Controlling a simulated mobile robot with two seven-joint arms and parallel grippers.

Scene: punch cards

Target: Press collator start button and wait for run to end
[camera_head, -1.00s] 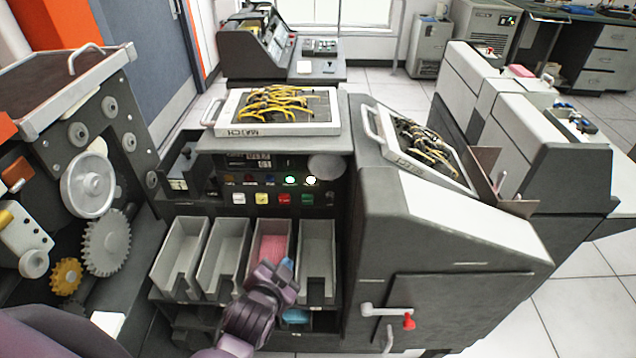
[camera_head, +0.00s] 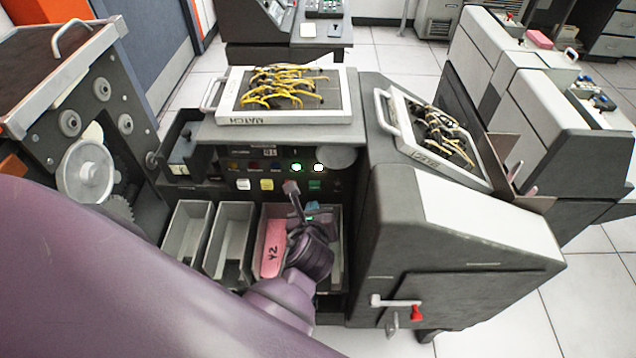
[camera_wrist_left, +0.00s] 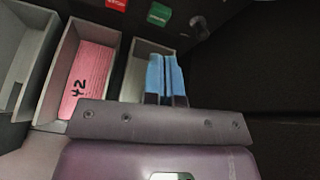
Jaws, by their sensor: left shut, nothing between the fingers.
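The collator's front panel (camera_head: 225,168) stands above a row of card pockets. A green button (camera_head: 315,185) is at the right end of its button row; which label it carries is too small to read. It also shows in the left wrist view (camera_wrist_left: 160,14), right of a red button (camera_wrist_left: 117,4) whose label seems to read STOP. My left gripper (camera_head: 312,207) is below the button row, in front of the right pockets. Its blue fingertips (camera_wrist_left: 165,76) are shut and empty, apart from the green button. My right gripper is not in view.
Pink cards (camera_head: 273,248) marked 42 fill one pocket; the pockets to the left (camera_head: 228,235) look empty. A green lamp (camera_head: 296,167) and a white lamp (camera_head: 318,167) glow. A MATCH tray (camera_head: 290,117) with yellow wires lies above. A slanted cabinet (camera_head: 460,230) stands close right.

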